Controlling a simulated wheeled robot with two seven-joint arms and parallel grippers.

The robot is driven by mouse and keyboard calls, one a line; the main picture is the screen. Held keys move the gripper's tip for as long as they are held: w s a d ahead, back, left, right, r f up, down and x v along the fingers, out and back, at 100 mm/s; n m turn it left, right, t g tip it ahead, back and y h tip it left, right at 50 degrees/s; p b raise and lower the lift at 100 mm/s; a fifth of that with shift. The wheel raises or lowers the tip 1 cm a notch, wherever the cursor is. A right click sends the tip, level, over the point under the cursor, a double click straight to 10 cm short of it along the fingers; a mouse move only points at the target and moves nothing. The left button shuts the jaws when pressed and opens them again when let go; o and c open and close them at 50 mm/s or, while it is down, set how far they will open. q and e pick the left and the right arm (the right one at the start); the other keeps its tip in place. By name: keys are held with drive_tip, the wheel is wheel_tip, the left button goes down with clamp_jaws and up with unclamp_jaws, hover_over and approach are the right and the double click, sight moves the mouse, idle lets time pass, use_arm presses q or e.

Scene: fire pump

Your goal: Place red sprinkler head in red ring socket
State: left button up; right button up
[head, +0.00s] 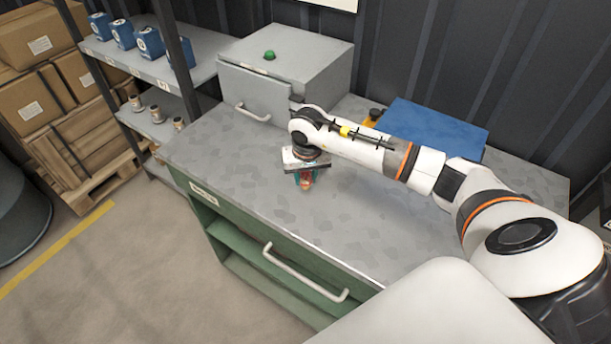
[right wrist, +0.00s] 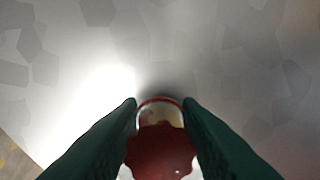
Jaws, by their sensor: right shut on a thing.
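My right gripper (head: 304,176) is above the grey worktop (head: 230,165), near its front edge, pointing down. Its dark green fingers are shut on the red sprinkler head (head: 306,186). In the right wrist view the sprinkler head (right wrist: 160,152) shows a wavy red disc and a pale, rounded end between the two fingers (right wrist: 160,110). I cannot tell how far it is above the worktop. I cannot make out the red ring socket in either view. My left gripper is not in view.
A blue panel (head: 430,128) lies at the back, beside an orange part with a black knob (head: 374,115). Shelves (head: 150,65) hold blue canisters and small metal fittings. The worktop's front left is clear.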

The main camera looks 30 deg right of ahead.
wheel_tip(320, 180, up, 10)
drive_tip(key=b, duration=0.2)
drive_tip(key=shift+b, duration=0.3)
drive_tip(key=s+a+n, duration=0.4)
drive_tip(key=s+a, duration=0.9)
drive_tip(key=s, duration=0.2)
drive_tip(key=shift+a+f+y, duration=0.2)
drive_tip(key=shift+f+y, duration=0.2)
